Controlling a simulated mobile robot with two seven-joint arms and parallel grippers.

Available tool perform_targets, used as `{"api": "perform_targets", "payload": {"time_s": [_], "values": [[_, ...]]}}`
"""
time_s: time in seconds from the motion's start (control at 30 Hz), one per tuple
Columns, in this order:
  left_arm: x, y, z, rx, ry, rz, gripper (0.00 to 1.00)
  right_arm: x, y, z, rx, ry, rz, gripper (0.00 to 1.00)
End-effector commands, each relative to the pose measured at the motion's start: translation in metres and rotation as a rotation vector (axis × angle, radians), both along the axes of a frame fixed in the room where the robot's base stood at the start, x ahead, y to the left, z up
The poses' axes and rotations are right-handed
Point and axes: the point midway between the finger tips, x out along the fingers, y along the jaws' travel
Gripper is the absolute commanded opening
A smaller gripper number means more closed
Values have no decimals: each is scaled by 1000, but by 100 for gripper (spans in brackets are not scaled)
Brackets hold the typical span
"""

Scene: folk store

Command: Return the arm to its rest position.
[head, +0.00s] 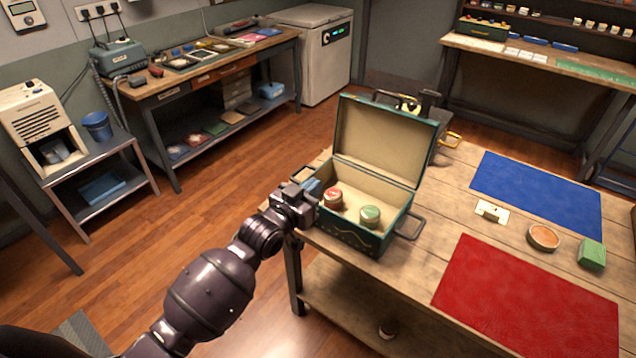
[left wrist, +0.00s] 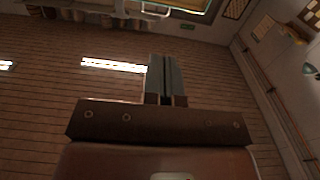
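My left arm reaches in from the lower left of the head view. Its gripper (head: 314,188) is at the left side of an open green case (head: 365,240) on the wooden table. In the left wrist view the two fingers (left wrist: 166,75) lie together with nothing seen between them. Inside the case stand a red-lidded jar (head: 333,198) and a green-lidded jar (head: 370,216). I cannot tell whether the gripper touches the case. My right gripper is in neither view.
A workbench (head: 205,75) stands along the wall. The floor (head: 190,215) left of the table is clear.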

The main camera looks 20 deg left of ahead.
Motion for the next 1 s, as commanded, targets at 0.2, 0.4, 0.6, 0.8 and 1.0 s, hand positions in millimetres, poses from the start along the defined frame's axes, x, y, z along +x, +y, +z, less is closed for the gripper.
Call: {"api": "perform_targets", "payload": {"time_s": [0.2,0.4,0.6,0.8,1.0], "values": [[-3,1,0,0,0,0,0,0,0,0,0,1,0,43],[-3,1,0,0,0,0,0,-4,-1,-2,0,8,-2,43],[-3,1,-2,18,7,2,0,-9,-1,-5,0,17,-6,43],[-18,14,-5,103,18,48,0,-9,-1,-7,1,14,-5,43],[-62,39,-51,144,110,121,0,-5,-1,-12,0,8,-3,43]]}}
